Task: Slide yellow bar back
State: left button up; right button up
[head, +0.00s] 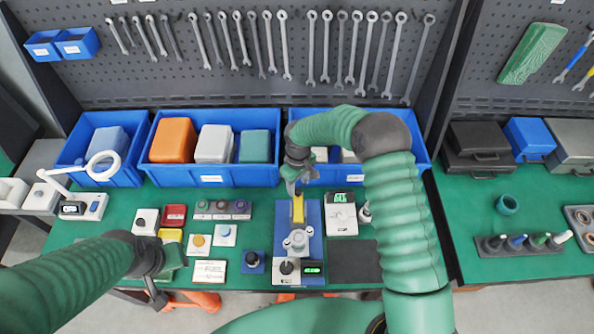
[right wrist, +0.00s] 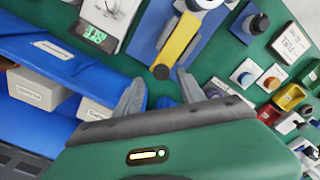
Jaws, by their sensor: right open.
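The yellow bar (head: 298,209) lies lengthwise on a blue test fixture (head: 314,219) in the middle of the green table. In the right wrist view the yellow bar (right wrist: 180,40) shows a dark round end toward my gripper. My right gripper (head: 293,188) is just beyond the bar's far end. In the right wrist view its open fingers (right wrist: 160,84) stand on either side of the dark end, with a gap and nothing between them. My left gripper (head: 156,294) hangs at the table's front edge, away from the fixture; its fingers are small and unclear.
Blue bins (head: 212,180) stand behind the fixture, close to my right arm. A white gauge with a green display (head: 342,214) is right of the fixture. Several button boxes (head: 198,241) are to its left. A dark mat (head: 354,261) lies at the front right.

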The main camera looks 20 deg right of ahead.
notch_tip(320, 180, up, 15)
jog(key=b, duration=0.3)
jog(key=shift+w+a, duration=0.15)
jog(key=shift+w, duration=0.05)
jog(key=s+d+f+m+t+b, duration=0.1)
jog(key=s+d+f+m+b, duration=0.1)
jog(key=s, duration=0.9)
jog(key=s+d+f+m+t+b, duration=0.1)
jog(key=s+d+f+m+b, duration=0.1)
jog(key=s+f+b, duration=0.4)
jog(key=s+f+m, duration=0.1)
jog(key=s+f, duration=0.1)
jog(key=s, duration=0.3)
jog(key=shift+s+f+m+t, duration=0.2)
jog(key=shift+m+t, duration=0.1)
jog(key=shift+m, duration=0.1)
